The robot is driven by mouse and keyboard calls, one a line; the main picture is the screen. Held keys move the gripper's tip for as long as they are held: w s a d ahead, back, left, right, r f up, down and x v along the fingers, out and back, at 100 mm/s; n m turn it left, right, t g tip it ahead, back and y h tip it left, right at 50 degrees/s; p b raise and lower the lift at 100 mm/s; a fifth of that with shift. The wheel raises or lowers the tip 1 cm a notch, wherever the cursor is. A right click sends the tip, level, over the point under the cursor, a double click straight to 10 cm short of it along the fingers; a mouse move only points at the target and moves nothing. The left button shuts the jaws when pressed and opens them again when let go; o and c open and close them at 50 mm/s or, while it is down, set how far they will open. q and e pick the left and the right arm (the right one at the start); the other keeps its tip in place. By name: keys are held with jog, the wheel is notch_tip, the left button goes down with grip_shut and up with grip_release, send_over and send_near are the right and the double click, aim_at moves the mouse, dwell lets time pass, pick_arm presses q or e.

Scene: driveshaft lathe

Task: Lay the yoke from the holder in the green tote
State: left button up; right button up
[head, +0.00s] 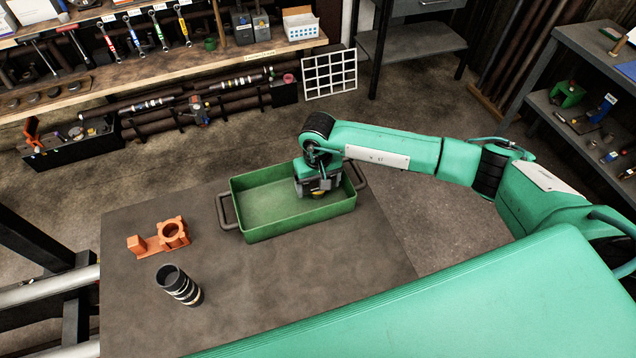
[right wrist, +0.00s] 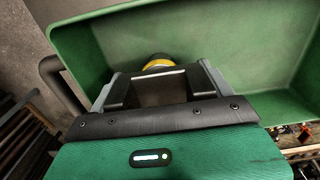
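The green tote (head: 262,236) stands on the grey table, and its green wall also shows in the right wrist view (right wrist: 90,38). My right gripper (head: 318,188) points down inside the outline of the tote, at its right end. In the right wrist view the fingers (right wrist: 160,82) stand apart with a grey body and yellow ring between them, which I take as the yoke (right wrist: 158,62). The fingers appear closed on its sides. Whether it touches the tote floor is hidden. The orange holder (head: 150,246) on the table has an empty ring. My left gripper is out of view.
The tote has grey handles (head: 226,212) at both ends. The left part of the tote is empty. Shelves with tools stand behind, apart from the table.

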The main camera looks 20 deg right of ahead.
jog(key=o, duration=0.3)
jog(key=shift+r, duration=0.1)
jog(key=shift+r+p, duration=0.15)
jog(key=shift+p, duration=0.15)
notch_tip(320, 180, up, 12)
jog(key=b, duration=0.5)
jog(key=shift+s, duration=0.1)
